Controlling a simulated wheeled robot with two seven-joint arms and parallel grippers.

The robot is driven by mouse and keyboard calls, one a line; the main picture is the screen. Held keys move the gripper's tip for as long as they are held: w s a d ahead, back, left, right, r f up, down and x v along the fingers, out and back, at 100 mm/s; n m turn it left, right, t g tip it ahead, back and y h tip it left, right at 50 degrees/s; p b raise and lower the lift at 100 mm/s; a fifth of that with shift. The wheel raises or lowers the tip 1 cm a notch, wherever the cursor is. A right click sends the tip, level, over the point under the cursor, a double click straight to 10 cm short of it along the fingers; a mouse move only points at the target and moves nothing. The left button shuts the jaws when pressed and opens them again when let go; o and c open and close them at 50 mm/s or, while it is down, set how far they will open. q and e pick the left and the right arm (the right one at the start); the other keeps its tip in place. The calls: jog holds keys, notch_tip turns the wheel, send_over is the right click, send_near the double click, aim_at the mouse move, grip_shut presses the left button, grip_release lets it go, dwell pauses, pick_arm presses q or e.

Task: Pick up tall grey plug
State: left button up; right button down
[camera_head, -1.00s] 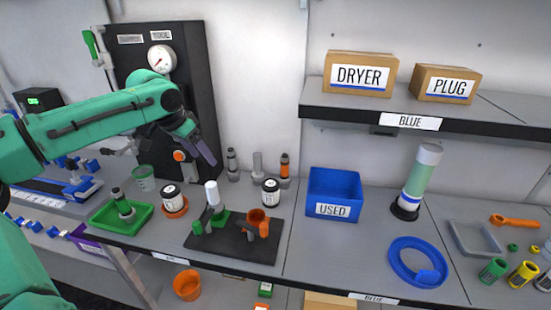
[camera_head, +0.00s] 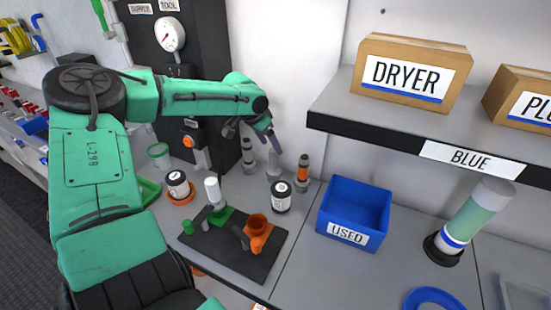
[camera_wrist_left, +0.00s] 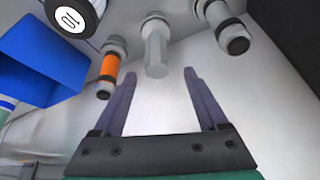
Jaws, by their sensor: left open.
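A plain grey plug (camera_head: 273,163) stands upright on the bench between a grey plug with dark bands (camera_head: 248,155) and an orange-banded plug (camera_head: 302,172). In the left wrist view the plain grey plug (camera_wrist_left: 156,46) lies just beyond the fingertips, roughly in line with the gap between them. My left gripper (camera_head: 272,141) is open and empty, close to the top of this plug and apart from it in the wrist view. The wrist view also shows the orange-banded plug (camera_wrist_left: 107,68) on the left and the dark-banded plug (camera_wrist_left: 232,38) on the right. My right gripper is out of view.
A black-lidded white jar (camera_head: 281,197) stands close in front of the plugs. The blue USED bin (camera_head: 352,213) is to the right, beneath the BLUE shelf (camera_head: 400,135). A dark fixture board (camera_head: 250,262) lies in front, and a dark gauge panel (camera_head: 180,70) stands behind left.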

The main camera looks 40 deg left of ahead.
aim_at(272, 151)
pick_arm(q)
jog(key=x, duration=0.2)
jog(key=p+x, duration=0.1)
jog(key=x, duration=0.1)
jog(key=shift+s+d+f, duration=0.15)
jog(key=shift+s, duration=0.2)
jog(key=shift+w+f, duration=0.4)
jog(key=shift+f, duration=0.05)
jog(key=shift+s+r, duration=0.1)
grip_shut()
dwell(0.5)
